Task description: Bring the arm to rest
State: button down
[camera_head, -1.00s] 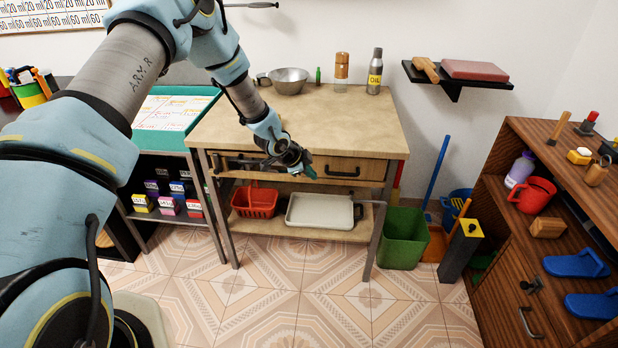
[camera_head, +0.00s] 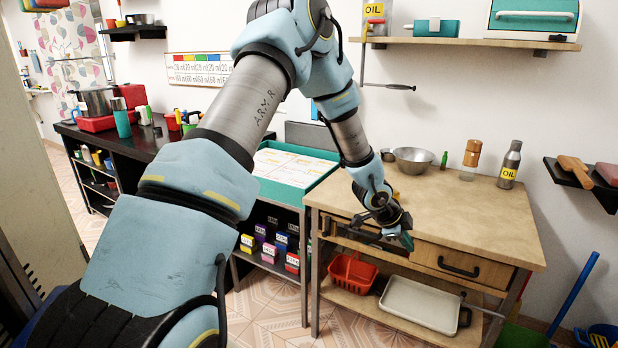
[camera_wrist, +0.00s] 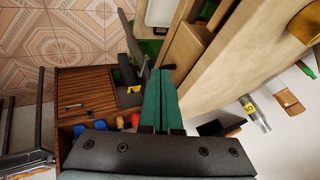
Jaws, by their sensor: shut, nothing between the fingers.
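My gripper (camera_head: 404,239) is at the front edge of the wooden table (camera_head: 480,222), beside the drawer front (camera_head: 462,264) in the head view. In the wrist view my gripper's two green fingers (camera_wrist: 160,76) lie side by side, shut with nothing between them. The arm is stretched forward and bent down at the elbow. In the wrist view the table's drawer side runs close along the right of the fingers. I cannot tell whether the gripper touches the table.
A metal bowl (camera_head: 414,160), a shaker (camera_head: 471,158) and an oil bottle (camera_head: 510,165) stand on the table. Below are a red basket (camera_head: 352,272) and a white tray (camera_head: 420,303). A teal tray (camera_head: 292,168) stands left of the table. Wall shelves (camera_head: 450,42) hang above.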

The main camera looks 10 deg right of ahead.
jog(key=w+a+r+n+t+y, duration=0.1)
jog(key=a+r+n+y, duration=0.15)
jog(key=a, duration=0.55)
jog(key=w+a+r+n+y, duration=0.1)
jog(key=w+a+r+n, duration=0.2)
jog(key=a, duration=0.5)
jog(key=a+r+n+t+y, duration=0.1)
jog(key=a+r+n, duration=0.2)
jog(key=a+n, duration=0.35)
jog(key=s+a+r+n+g+y, duration=0.1)
jog(key=s+a+r+n, duration=0.2)
jog(key=a, duration=0.7)
jog(key=s+a+r+n+g+y, duration=0.1)
jog(key=s+a+r+n, duration=0.2)
jog(key=s+a+n, duration=0.5)
jog(key=shift+s+a, duration=0.8)
jog(key=shift+a, duration=0.25)
